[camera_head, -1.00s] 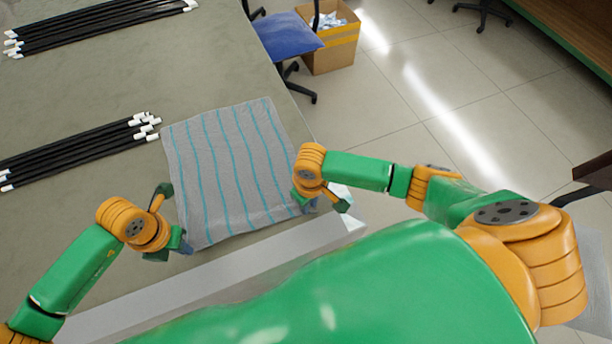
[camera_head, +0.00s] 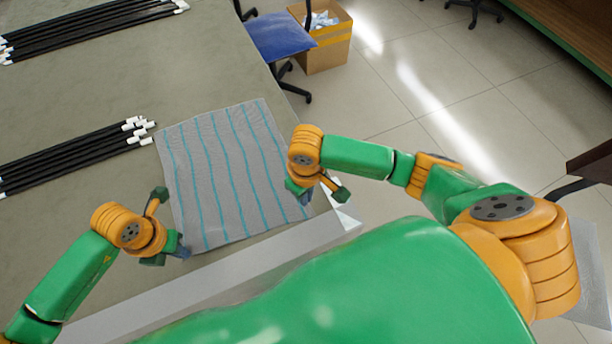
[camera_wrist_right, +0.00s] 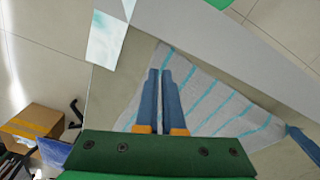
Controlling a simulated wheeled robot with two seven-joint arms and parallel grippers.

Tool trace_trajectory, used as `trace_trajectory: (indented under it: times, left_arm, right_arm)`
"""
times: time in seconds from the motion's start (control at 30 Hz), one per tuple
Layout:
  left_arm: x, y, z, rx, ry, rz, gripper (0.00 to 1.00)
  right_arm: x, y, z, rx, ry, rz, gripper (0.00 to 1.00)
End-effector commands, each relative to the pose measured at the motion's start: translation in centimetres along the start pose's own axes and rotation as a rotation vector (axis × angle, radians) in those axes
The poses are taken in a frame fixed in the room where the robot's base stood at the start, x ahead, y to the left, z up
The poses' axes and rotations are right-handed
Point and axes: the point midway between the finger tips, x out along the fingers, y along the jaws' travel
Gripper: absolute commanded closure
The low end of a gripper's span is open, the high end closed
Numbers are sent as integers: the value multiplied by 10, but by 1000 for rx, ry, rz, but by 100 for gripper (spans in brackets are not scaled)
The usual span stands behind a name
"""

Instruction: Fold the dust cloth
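The dust cloth (camera_head: 222,170) is grey with teal stripes. It lies spread, apparently in one layer, on the table near my body, and also shows in the right wrist view (camera_wrist_right: 215,105). My left gripper (camera_head: 183,250) is at its near left corner; I cannot tell whether it grips the edge. My right gripper (camera_head: 304,197) is over its near right corner. In the right wrist view its two blue fingers (camera_wrist_right: 161,75) point down at the cloth with a narrow gap between them. No cloth is visibly pinched there. The left gripper's blue finger (camera_wrist_right: 302,143) shows at the right.
Black rods with white ends (camera_head: 75,155) lie left of the cloth, and more rods (camera_head: 90,30) lie farther back. A pale ledge (camera_head: 215,280) runs between my body and the cloth. A blue chair (camera_head: 282,38) and a cardboard box (camera_head: 325,45) stand beyond the table's right edge.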

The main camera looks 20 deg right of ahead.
Motion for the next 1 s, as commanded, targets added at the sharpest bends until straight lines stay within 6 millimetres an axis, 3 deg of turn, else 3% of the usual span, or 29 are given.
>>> trace_trajectory:
  times: [0.03, 0.23, 0.5, 0.63, 0.7, 0.83, 1.0]
  left_arm:
    - [0, 0, 0, 0, 1, -1, 100]
    - [0, 0, 0, 0, 1, -1, 100]
    - [0, 0, 0, 0, 1, -1, 100]
    - [0, 0, 0, 0, 1, -1, 100]
    - [0, 0, 0, 0, 1, -1, 100]
    - [0, 0, 0, 0, 1, -1, 100]
    - [0, 0, 0, 0, 1, -1, 100]
  right_arm:
    - [0, 0, 0, 0, 0, 0, 78]
    - [0, 0, 0, 0, 0, 0, 25]
    - [-2, 0, -1, 0, 1, -1, 25]
    - [-40, -1, -3, -1, 7, -3, 25]
    - [-49, 0, -1, -1, 2, 0, 25]
    - [-37, 0, 1, 2, -4, 0, 25]
    - [-3, 0, 1, 1, -5, 0, 25]
